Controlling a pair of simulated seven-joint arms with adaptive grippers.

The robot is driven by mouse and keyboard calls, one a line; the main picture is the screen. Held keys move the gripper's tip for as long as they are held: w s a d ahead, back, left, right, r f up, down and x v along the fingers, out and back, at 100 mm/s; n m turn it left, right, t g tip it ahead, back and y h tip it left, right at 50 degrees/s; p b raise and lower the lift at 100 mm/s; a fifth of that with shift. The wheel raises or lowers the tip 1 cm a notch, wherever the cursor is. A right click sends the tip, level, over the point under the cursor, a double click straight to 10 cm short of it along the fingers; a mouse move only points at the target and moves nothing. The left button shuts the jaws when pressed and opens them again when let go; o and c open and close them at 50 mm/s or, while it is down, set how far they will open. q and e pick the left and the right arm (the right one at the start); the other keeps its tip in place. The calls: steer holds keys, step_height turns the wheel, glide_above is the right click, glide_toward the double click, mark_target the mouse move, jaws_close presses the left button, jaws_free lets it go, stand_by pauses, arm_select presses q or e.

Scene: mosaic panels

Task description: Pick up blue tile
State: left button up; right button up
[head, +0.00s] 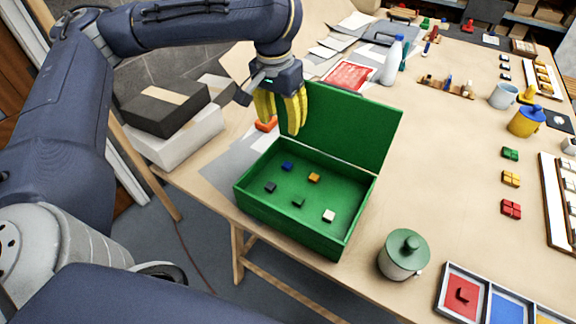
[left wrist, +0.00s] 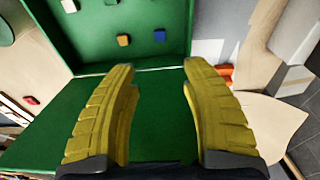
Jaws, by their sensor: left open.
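A small blue tile (head: 287,166) lies in the green box (head: 295,240), near the back left of its floor. It also shows in the left wrist view (left wrist: 159,35), beyond my fingertips. An orange tile (head: 314,177) lies to its right, and a dark tile (head: 270,187) lies in front of it. A dark green tile (head: 298,203) and a white tile (head: 329,215) lie nearer the front. My left gripper (head: 289,128) has yellow fingers, open and empty. It hangs above the box's back left edge, by the raised lid (head: 345,130). My right gripper is not in view.
The raised green lid stands behind the box. An orange object (head: 266,124) lies beside the box's back left corner. A lidded jar (head: 404,255) stands right of the box, and a sectioned tray (head: 455,292) is at the lower right. Table space right of the lid is clear.

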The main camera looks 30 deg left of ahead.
mark_target(287, 164)
arm_select(q)
steer(key=shift+w+f, duration=0.35)
steer(key=shift+f, duration=2.5)
steer(key=shift+w+f, duration=0.35)
steer(key=shift+f, duration=2.55)
steer(key=shift+w+f, duration=0.35)
steer(key=shift+f, duration=2.5)
steer(key=c, duration=1)
